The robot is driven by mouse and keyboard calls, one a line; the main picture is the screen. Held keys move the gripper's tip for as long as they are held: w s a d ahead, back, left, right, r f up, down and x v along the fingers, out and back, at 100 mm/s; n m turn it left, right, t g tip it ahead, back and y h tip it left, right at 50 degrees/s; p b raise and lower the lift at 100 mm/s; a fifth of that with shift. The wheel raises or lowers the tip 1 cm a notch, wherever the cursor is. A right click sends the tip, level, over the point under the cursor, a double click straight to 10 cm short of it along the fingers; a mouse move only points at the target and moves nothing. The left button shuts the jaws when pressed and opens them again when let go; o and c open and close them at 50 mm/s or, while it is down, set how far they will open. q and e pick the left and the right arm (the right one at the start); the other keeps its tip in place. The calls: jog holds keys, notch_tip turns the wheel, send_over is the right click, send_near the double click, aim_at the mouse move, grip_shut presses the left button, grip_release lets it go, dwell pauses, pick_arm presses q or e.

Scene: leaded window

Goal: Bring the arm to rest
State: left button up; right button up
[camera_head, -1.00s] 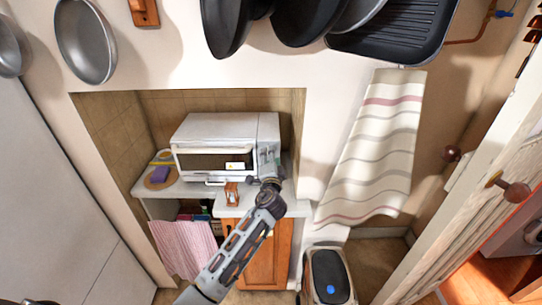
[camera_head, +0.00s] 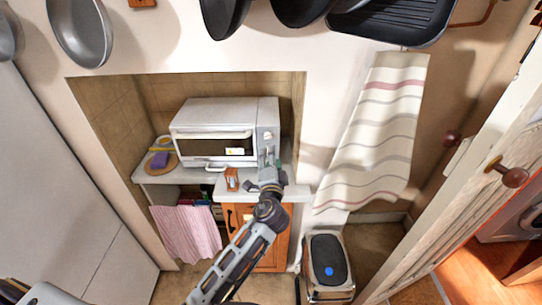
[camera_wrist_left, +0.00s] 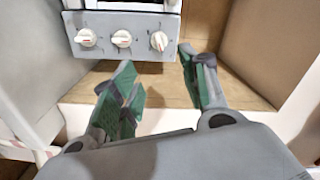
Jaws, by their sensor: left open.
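My left arm reaches up from the bottom of the head view. Its gripper (camera_head: 268,155) is in front of the right end of the toaster oven (camera_head: 222,113), near its control panel. In the left wrist view the gripper (camera_wrist_left: 155,66) is open, with green finger pads spread and nothing between them. The oven's knobs (camera_wrist_left: 122,39) show beyond the fingers, apart from them. My right gripper is not in view.
The counter (camera_head: 165,178) under the oven holds a small wooden item (camera_head: 232,180) close to the arm. A pink towel (camera_head: 186,232) hangs below. A striped cloth (camera_head: 372,140), a bin (camera_head: 329,260) and a door (camera_head: 462,180) stand to the right. Pans (camera_head: 78,32) hang above.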

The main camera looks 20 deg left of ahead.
pick_arm(q)
jog(key=shift+s, duration=0.15)
dwell(0.4)
jog(key=s+a+f+n+g+h, duration=0.1)
jog(key=s+a+f+n+g, duration=0.35)
jog(key=s+f, duration=0.45)
jog(key=s+a+f+n+g+h, duration=0.25)
jog(key=s+f+g, duration=0.45)
jog(key=s, duration=0.4)
jog(key=s+d+f+n+g+h, duration=0.2)
jog(key=s, duration=0.8)
notch_tip(320, 180, down, 33)
jog(key=s+g, duration=0.2)
jog(key=s, duration=0.1)
jog(key=s+a+f, duration=0.2)
jog(key=s+f, duration=0.8)
jog(key=s, duration=0.1)
jog(key=s+a+f, duration=0.2)
jog(key=s+f, duration=0.8)
jog(key=s, duration=0.1)
jog(key=shift+a+f+m+g, duration=0.15)
jog(key=shift+f+m+g, duration=0.2)
jog(key=shift+g, duration=0.1)
